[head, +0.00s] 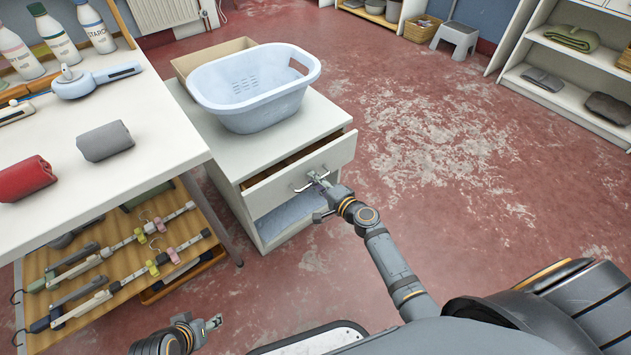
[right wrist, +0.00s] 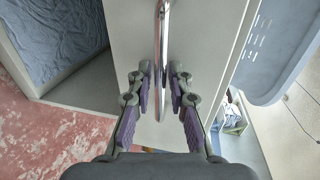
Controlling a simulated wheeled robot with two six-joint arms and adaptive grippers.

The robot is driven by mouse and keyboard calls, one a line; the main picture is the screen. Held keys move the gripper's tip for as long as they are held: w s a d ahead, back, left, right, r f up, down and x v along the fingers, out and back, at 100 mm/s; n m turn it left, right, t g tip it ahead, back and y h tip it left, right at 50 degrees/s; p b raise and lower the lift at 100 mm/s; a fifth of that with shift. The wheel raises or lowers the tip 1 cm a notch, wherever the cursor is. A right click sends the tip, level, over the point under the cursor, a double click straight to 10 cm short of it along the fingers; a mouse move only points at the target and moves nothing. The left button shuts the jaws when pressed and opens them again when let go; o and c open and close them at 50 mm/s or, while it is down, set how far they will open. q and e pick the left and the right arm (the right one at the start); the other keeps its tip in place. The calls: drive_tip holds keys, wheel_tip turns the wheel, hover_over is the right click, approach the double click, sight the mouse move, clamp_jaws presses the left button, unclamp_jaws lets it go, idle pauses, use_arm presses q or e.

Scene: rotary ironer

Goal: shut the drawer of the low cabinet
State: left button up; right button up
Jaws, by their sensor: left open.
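The low white cabinet (head: 225,151) stands right of the table. Its upper drawer (head: 270,196) is partly open, its front standing out from the cabinet body. A metal bar handle (head: 305,184) is on the drawer front; the handle also shows in the right wrist view (right wrist: 162,35). My right gripper (head: 318,178) is at the handle. In the right wrist view its fingers (right wrist: 161,78) are on either side of the bar, with narrow gaps visible, so it is open around it. My left gripper (head: 215,322) is open and empty at the lower left, away from the cabinet.
A pale blue basket (head: 250,115) and a cardboard box (head: 190,62) stand on the cabinet. Blue cloth (head: 290,216) lies in the compartment below the drawer. The table (head: 150,150) is close on the left. Red floor to the right is clear.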

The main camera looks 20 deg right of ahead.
clamp_jaws()
drive_tip(key=shift+w, duration=0.1)
idle(0.5)
